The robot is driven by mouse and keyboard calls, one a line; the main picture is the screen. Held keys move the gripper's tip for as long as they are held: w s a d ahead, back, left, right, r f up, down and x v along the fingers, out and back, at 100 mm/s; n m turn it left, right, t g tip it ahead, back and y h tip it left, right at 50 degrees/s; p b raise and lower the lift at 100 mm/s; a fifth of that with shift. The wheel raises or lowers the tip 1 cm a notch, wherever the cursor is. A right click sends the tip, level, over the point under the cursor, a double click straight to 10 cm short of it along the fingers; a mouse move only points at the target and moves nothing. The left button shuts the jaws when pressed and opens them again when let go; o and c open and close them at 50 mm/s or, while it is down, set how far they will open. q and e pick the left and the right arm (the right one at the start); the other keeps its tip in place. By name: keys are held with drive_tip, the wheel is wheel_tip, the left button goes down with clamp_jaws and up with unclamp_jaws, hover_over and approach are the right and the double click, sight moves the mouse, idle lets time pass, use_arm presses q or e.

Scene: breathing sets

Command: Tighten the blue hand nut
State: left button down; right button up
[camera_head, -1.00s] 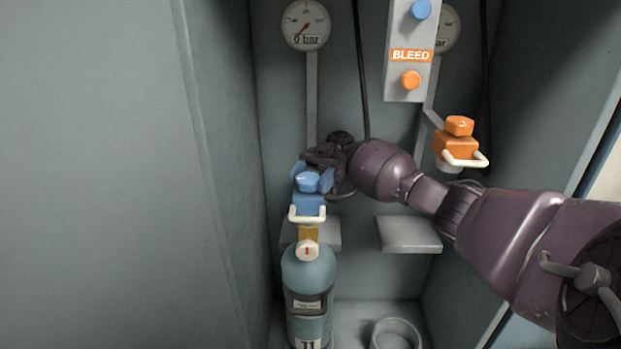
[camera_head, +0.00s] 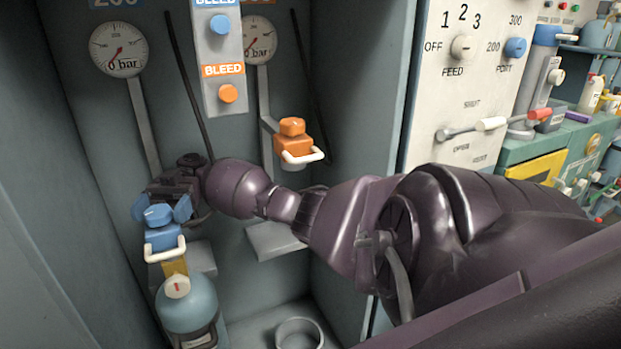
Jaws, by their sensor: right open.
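The blue hand nut (camera_head: 158,216) sits on top of a blue connector block (camera_head: 163,238) with a white handle loop, at the left of the cabinet. The block is above the valve of a blue-grey cylinder (camera_head: 187,305). My right gripper (camera_head: 162,207) reaches in from the right and behind the nut. It is open, with a blue fingertip on each side of the nut. I cannot tell whether the fingertips touch it. My left gripper is out of view.
An orange connector (camera_head: 297,143) with a white handle hangs to the right. A grey panel (camera_head: 222,60) has blue and orange bleed knobs. Gauges (camera_head: 118,49) are on the back wall. An empty ring holder (camera_head: 299,334) is on the cabinet floor. A control panel (camera_head: 465,90) stands outside at right.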

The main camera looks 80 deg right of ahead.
drive_tip(key=shift+m+t, duration=0.4)
drive_tip(key=shift+t, duration=0.2)
